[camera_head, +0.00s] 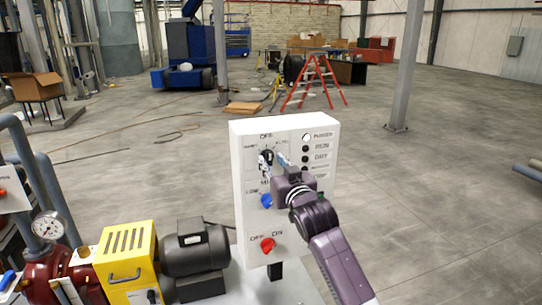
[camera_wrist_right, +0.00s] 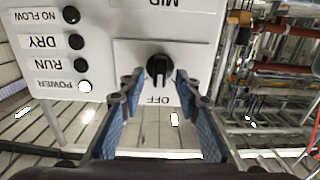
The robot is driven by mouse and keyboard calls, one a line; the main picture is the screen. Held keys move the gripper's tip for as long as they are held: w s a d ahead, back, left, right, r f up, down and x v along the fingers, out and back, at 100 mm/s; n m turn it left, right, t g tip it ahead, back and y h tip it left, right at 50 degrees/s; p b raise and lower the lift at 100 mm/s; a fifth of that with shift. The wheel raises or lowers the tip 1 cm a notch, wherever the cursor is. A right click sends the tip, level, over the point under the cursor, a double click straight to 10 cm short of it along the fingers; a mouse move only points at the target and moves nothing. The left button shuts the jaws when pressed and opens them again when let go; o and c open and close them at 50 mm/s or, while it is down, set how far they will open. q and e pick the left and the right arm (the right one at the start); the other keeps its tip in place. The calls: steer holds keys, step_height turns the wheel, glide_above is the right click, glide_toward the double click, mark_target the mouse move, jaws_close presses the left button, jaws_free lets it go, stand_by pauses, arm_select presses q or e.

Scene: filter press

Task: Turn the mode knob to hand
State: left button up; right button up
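The white control panel (camera_head: 240,172) stands upright in the head view. Its black mode knob (camera_head: 266,157) sits near the top, below the OFF label, with further labels to its left and right. My right gripper (camera_head: 275,163) is at the panel, with one finger on each side of the knob. In the right wrist view, the picture is upside down and the mode knob (camera_wrist_right: 158,69) stands with its bar in line with OFF. The open fingertips (camera_wrist_right: 157,84) are to its left and right, with gaps visible; contact cannot be told. My left gripper is out of view.
Below the mode knob are a blue knob (camera_head: 266,201) and a red knob (camera_head: 267,244). Indicator lamps run down the panel's right side; the POWER lamp (camera_wrist_right: 85,87) is lit white. A yellow box (camera_head: 128,262) and grey motor (camera_head: 195,250) stand at left.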

steer(key=shift+x, duration=0.95)
steer(key=shift+s, duration=0.1)
jaws_close()
